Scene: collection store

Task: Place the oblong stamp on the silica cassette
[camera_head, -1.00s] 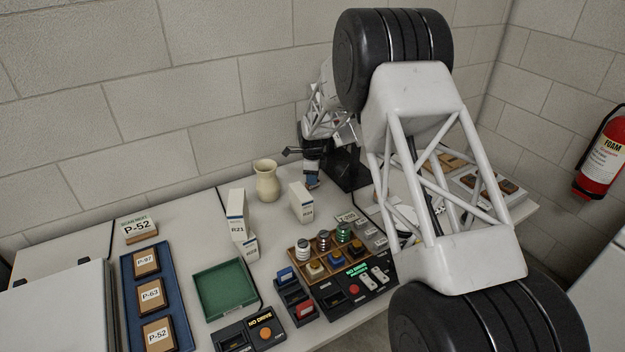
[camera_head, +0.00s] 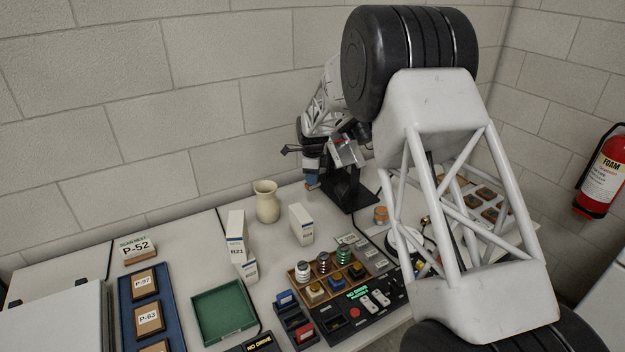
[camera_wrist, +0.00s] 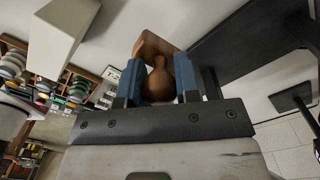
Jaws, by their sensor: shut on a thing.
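My gripper (camera_head: 312,182) is at the back of the table, right of the cream vase, beside a black stand. In the wrist view, its blue fingers (camera_wrist: 158,88) are shut on a brown wooden stamp (camera_wrist: 158,78) with a rounded knob and a block-like base beyond the fingertips. In the head view only a small brown part of the stamp shows under the fingers. I cannot pick out the silica cassette with certainty; my arm hides part of the table's right side.
The cream vase (camera_head: 267,203) and white cartons (camera_head: 301,224) stand left of the gripper. A black stand (camera_head: 349,192) is close on its right. A compartment tray (camera_head: 291,273) and a control panel (camera_head: 364,309) lie in front. A green tray (camera_head: 224,312) is at the left.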

